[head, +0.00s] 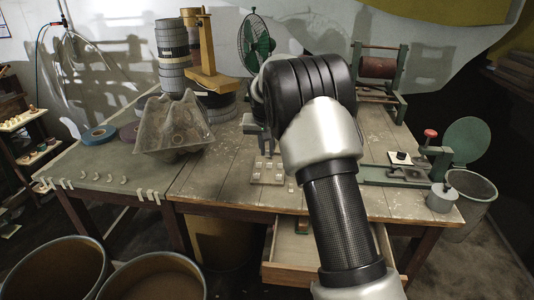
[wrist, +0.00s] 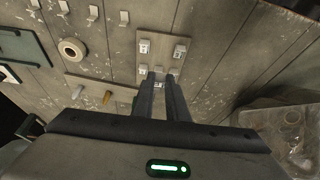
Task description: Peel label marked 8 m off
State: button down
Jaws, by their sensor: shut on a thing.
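A small tan board (head: 268,180) with several pale labels lies on the table below my arm in the head view. The same board (wrist: 161,38) is at the top centre of the wrist view, with white labels such as one at its upper left (wrist: 145,47) and one at its upper right (wrist: 180,51). The markings are too small to read, so I cannot tell which label says 8 m. My gripper (wrist: 161,76) reaches over the board's near edge, its fingers close together on a small pale label (wrist: 159,85), mostly hidden between them.
In the head view, a drawer (head: 290,250) stands open at the table's front.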

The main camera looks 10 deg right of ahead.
jog(key=shift+r, duration=0.2)
jog(key=shift+r+p, duration=1.35)
jog(key=shift+r, duration=0.15)
